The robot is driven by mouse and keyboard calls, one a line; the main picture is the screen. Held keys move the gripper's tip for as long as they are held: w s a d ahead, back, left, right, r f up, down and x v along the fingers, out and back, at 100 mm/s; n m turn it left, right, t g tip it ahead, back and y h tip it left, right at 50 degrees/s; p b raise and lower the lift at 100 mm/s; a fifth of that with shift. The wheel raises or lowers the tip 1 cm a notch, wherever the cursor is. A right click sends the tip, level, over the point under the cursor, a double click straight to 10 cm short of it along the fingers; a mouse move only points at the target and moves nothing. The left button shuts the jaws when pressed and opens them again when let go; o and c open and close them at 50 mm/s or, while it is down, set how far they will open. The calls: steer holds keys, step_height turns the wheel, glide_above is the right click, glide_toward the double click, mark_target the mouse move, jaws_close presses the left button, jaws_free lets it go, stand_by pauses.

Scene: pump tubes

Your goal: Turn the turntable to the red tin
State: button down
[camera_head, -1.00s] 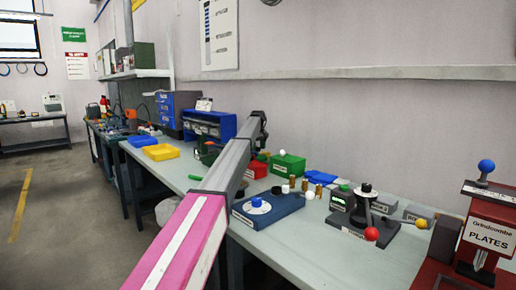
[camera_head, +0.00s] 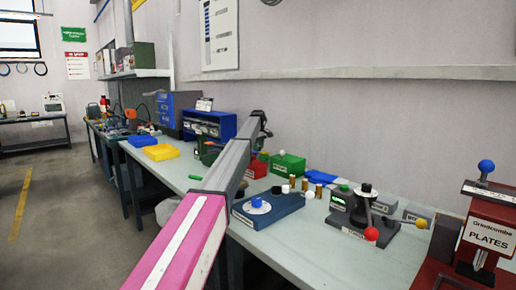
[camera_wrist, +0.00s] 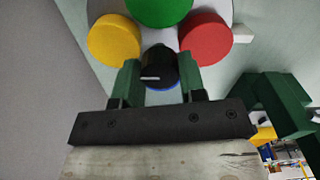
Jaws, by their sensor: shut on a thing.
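In the wrist view, a pale turntable (camera_wrist: 177,44) shows at the top, partly cut off by the frame. The red tin (camera_wrist: 205,38) sits on its right, a yellow tin (camera_wrist: 115,40) on its left and a green tin (camera_wrist: 158,8) between them at the top edge. A black knob (camera_wrist: 158,66) with a white line stands below the green tin. A thin blue edge shows under the knob; I cannot tell what it belongs to. My gripper (camera_wrist: 158,74) is shut on the knob, one green finger on each side. In the head view I cannot make out the turntable.
In the head view, a blue device with a blue knob (camera_head: 268,211), a green box (camera_head: 289,165) and a black-knobbed device with a red ball (camera_head: 371,234) stand right of my arm. A yellow tray (camera_head: 161,152) and blue drawers (camera_head: 208,125) are farther back.

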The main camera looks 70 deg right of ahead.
steer(key=c, duration=0.7)
jaws_free()
steer(key=shift+r, duration=0.2)
step_height(320, 180, up, 10)
steer(key=shift+r, duration=0.25)
